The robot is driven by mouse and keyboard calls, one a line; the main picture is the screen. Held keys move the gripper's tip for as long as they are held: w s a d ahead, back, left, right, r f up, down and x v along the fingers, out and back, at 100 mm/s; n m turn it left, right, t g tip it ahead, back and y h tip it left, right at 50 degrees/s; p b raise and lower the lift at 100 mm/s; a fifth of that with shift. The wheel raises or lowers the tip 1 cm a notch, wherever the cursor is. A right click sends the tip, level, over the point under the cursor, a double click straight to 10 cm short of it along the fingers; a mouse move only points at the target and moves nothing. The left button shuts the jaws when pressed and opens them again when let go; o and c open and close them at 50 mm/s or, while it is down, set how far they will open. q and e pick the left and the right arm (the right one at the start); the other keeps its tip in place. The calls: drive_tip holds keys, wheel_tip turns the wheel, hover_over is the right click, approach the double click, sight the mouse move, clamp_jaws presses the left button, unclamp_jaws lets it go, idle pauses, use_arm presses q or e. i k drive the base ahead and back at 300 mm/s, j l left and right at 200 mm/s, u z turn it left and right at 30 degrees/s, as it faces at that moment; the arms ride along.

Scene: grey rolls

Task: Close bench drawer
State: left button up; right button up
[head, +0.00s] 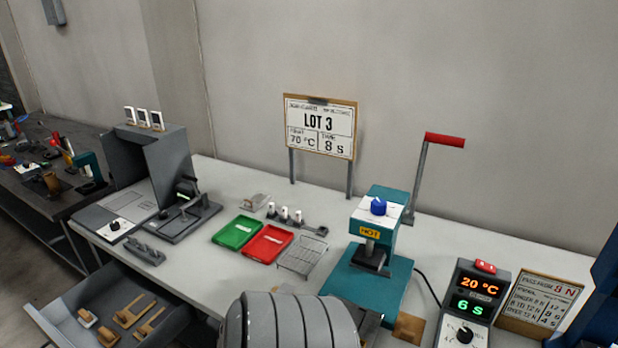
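The bench drawer (58,312) is pulled open at the lower left, below the bench top's front edge. Its grey tray sticks out from under the bench (215,275), and its near part is cut off by the bottom of the picture. Several small wooden pieces (128,313) lie inside it. Neither my left nor my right gripper shows in the head view, so I cannot see where they are relative to the drawer.
A large grey ribbed rounded shape (290,322) covers the bottom middle. The bench top holds a grey fixture (170,155), green (237,232) and red (267,243) trays, a teal press (365,290) and a display box (470,305). A dark bench (50,205) stands left.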

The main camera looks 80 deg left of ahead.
sight(111, 288)
drive_tip(key=u, duration=0.4)
drive_tip(key=k+u, duration=0.15)
drive_tip(key=u, duration=0.25)
drive_tip(key=j+u, duration=0.1)
drive_tip(key=u, duration=3.35)
